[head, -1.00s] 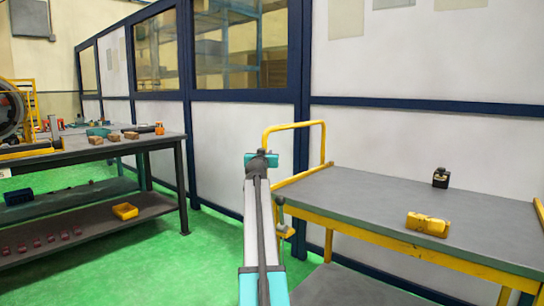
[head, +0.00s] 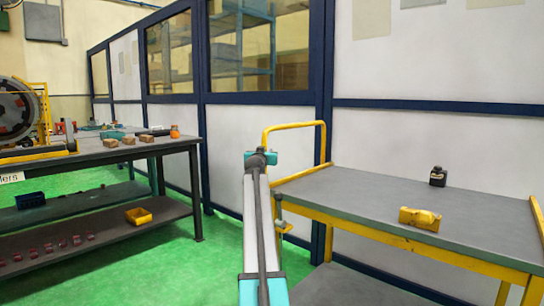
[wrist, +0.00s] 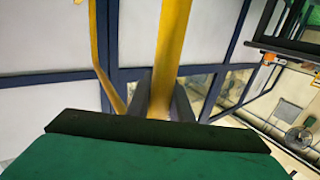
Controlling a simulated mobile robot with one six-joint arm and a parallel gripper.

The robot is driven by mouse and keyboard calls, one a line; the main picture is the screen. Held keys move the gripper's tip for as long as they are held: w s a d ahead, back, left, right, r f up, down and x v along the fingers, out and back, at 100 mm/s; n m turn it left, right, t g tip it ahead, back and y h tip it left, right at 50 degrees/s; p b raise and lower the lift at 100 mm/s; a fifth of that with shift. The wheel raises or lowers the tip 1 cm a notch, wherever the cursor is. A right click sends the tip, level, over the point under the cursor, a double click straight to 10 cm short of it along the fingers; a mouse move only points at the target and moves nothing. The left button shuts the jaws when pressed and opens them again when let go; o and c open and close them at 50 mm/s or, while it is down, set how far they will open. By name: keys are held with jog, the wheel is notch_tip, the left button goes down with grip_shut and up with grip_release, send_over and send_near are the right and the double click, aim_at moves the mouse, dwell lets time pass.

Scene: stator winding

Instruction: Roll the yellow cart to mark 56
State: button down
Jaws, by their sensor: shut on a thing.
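The yellow cart (head: 400,238) stands close on the right in the head view, with a grey top and a yellow frame. Its yellow handle (head: 294,125) rises at its left end. A yellow bar (wrist: 170,50) runs between the dark fingers of my gripper (wrist: 163,103) in the wrist view. My gripper is shut on this bar of the cart. In the head view my arm reaches to the cart's left end, and I cannot make out the fingers there. I see no mark 56 in these views.
A yellow part (head: 420,219) and a small black bottle (head: 438,176) sit on the cart top. A dark workbench (head: 110,152) with a lower shelf stands at left. A white wall with blue posts (head: 324,100) runs behind. Green floor (head: 170,262) is clear between bench and cart.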

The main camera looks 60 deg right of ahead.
jog(key=shift+w+a, duration=0.2)
jog(key=shift+w, duration=0.25)
jog(key=shift+f, duration=0.1)
jog(key=c, duration=1.6)
grip_release()
jog(key=shift+s, duration=0.1)
jog(key=shift+s+d, duration=0.15)
jog(key=shift+p+v, duration=1.75)
jog(key=shift+v, duration=5.2)
